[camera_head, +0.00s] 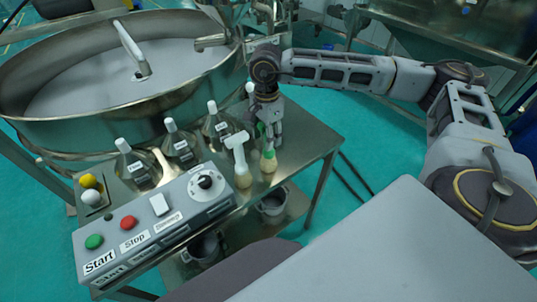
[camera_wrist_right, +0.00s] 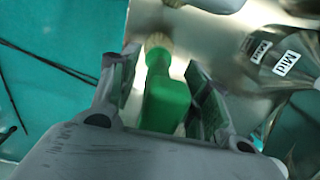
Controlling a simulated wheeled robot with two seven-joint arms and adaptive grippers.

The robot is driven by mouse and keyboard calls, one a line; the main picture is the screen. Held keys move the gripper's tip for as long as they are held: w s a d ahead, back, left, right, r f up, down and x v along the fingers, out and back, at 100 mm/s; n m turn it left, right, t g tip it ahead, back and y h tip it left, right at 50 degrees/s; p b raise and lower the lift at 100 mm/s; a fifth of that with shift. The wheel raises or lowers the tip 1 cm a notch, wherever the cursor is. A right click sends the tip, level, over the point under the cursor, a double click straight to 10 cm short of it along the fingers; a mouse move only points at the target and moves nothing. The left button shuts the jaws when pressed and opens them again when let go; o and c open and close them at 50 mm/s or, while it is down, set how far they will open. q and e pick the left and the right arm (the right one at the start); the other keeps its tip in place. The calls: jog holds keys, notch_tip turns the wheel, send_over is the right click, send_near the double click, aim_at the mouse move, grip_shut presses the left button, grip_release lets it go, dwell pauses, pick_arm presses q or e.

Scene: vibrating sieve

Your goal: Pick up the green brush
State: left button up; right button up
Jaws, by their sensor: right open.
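The green brush (camera_head: 269,153) stands bristles-down near the right end of the metal table (camera_head: 312,141). Its green handle (camera_wrist_right: 166,103) and pale bristles show in the right wrist view. My right gripper (camera_head: 270,135) is open, reaching down from above at the brush. In the wrist view its two fingers (camera_wrist_right: 161,62) lie on either side of the handle, with a visible gap on the left; contact on the right is unclear. The gripper hides the handle's upper part in the head view. My left gripper is not in view.
A white brush (camera_head: 238,150) stands close left of the green one. Labelled flasks (camera_head: 180,145) stand behind the control box (camera_head: 160,222). The large round sieve (camera_head: 110,115) fills the upper left. The table's right part is bare.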

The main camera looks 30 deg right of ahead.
dwell(0.3)
grip_shut()
jog(key=shift+r, duration=0.15)
jog(key=shift+r+b, duration=0.8)
jog(key=shift+r, duration=4.1)
jog(key=shift+s, duration=0.1)
